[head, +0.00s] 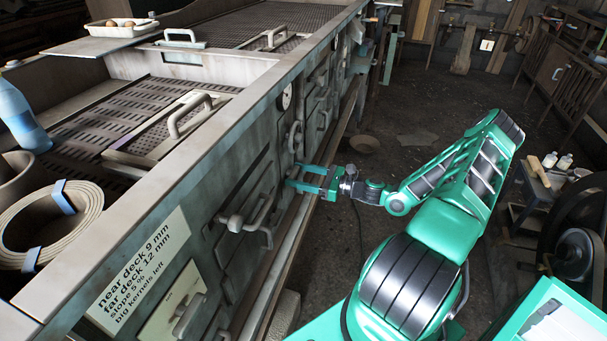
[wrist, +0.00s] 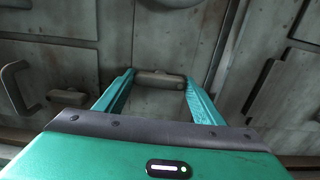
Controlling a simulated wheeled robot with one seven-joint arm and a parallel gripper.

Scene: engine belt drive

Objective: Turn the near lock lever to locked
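My gripper (head: 296,176) is at the side wall of the machine, with its green fingers reaching toward the metal panel. In the wrist view my gripper (wrist: 160,82) is open, with its two fingers apart. A short grey bar like a lever (wrist: 160,78) lies level between the fingertips; I cannot tell whether they touch it. A second, similar grey bar (wrist: 68,97) is to its left, outside the fingers. I cannot tell for sure which is the near lock lever. In the head view the gripper hides the bar between its fingers.
Another handle (head: 295,137) is just beyond my gripper. A ledge (head: 283,262) runs low along the wall. The floor (head: 400,125) beyond my arm is mostly open.

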